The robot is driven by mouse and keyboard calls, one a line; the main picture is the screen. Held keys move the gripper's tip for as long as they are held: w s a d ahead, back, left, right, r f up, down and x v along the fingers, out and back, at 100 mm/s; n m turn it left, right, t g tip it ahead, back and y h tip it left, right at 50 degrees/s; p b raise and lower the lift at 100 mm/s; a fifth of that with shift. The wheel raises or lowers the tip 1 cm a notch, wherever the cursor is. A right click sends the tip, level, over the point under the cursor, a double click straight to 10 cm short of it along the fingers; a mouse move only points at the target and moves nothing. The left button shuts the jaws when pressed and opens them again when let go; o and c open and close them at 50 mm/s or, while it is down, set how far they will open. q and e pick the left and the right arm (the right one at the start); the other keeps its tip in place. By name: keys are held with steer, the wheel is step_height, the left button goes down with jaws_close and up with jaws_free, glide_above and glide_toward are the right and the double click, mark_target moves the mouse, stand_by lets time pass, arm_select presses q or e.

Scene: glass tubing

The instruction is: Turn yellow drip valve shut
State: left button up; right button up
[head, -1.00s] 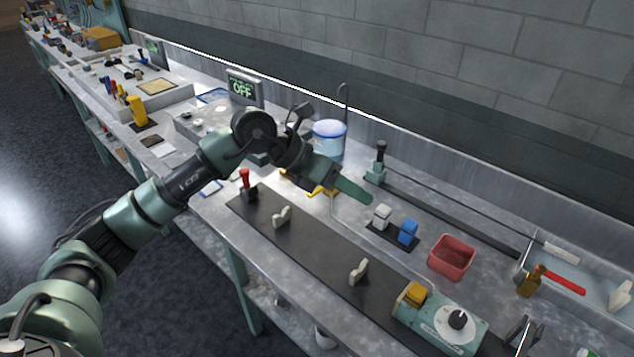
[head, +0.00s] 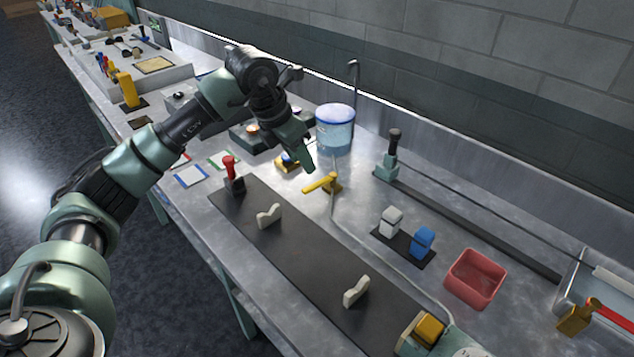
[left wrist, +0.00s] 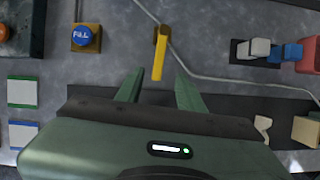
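The yellow drip valve (head: 326,184) stands on the metal bench, with its lever pointing to the left in the head view. In the left wrist view its yellow handle (left wrist: 160,56) points down towards the gap between my fingers. A thin tube runs from the valve along the bench. My left gripper (head: 308,166) is above and just behind the valve in the head view. In the left wrist view the left gripper's two green fingers (left wrist: 157,88) are apart with nothing between them, and the handle tip lies just beyond them. My right gripper does not show.
A blue-lidded clear container (head: 335,130) stands behind the valve. A blue FILL button (left wrist: 85,36) on a yellow base is beside it. A red-handled lever (head: 231,172) stands to the left. White and blue blocks (head: 404,232) and a red bin (head: 475,278) are to the right.

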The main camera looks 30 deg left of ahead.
mark_target(316, 184)
arm_select(q)
steer(key=p+x, duration=0.1)
steer(key=x, duration=0.6)
steer(key=shift+w+f, duration=0.25)
steer(key=shift+f, duration=0.05)
steer(key=shift+w+d+f, duration=0.1)
steer(key=shift+f, duration=0.3)
jaws_close()
stand_by(0.8)
